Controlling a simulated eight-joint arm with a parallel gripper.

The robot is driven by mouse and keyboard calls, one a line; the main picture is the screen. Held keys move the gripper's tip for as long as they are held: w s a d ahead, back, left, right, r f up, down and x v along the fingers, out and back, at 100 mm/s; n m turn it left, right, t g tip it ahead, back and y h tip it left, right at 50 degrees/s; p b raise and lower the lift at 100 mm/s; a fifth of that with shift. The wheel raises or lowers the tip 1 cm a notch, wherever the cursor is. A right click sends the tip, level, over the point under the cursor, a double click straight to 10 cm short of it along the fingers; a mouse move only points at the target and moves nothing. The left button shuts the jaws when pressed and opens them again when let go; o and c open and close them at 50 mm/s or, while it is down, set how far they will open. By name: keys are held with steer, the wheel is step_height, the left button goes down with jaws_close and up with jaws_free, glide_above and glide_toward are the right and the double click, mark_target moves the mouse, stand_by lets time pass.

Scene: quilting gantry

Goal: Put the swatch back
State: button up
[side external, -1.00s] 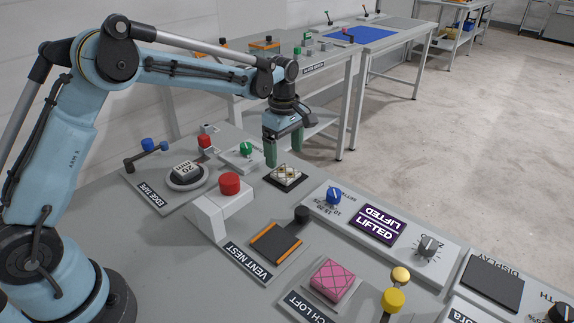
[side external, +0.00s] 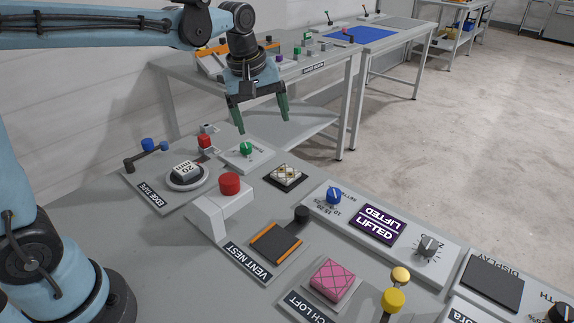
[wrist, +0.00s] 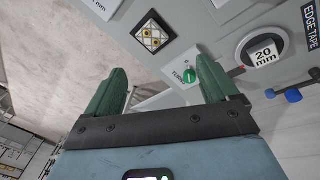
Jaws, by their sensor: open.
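A cream patterned swatch (side external: 286,173) with gold-brown marks sits on a small black square pad, at the back of the grey bench; it also shows in the wrist view (wrist: 153,36). A pink quilted swatch (side external: 332,279) lies on a light plate at the front, beside a label partly cut off by the frame. My gripper (side external: 261,124) is open and empty, in the air above and behind the cream swatch, clear of it. In the wrist view nothing is between the spread green fingers (wrist: 162,75).
The vent nest (side external: 275,243) with a dark pad, a red button (side external: 230,184) on a white block, a green turn knob (side external: 246,149) and the 20 mm edge tape dial (side external: 187,170) crowd the bench.

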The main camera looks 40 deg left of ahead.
steer(key=s+m+t, duration=0.1)
steer(key=s+m, duration=0.3)
steer(key=s, duration=0.1)
steer(key=s+m+t, duration=0.1)
steer(key=s+m, duration=0.1)
steer(key=s, duration=0.1)
steer(key=shift+s+d+f+t, duration=0.2)
steer(key=shift+s+d+t, duration=0.05)
steer(key=shift+t, duration=0.05)
steer(key=s+f+m, duration=0.1)
steer(key=s+f+m+t, duration=0.1)
steer(key=s+m, duration=0.1)
steer(key=s+f+m, duration=0.1)
steer(key=s, duration=0.1)
steer(key=shift+d+f+m+t, duration=0.1)
steer(key=shift+d+m+t, duration=0.05)
steer(key=shift+m+t, duration=0.15)
steer(key=shift+s+f+m, duration=0.3)
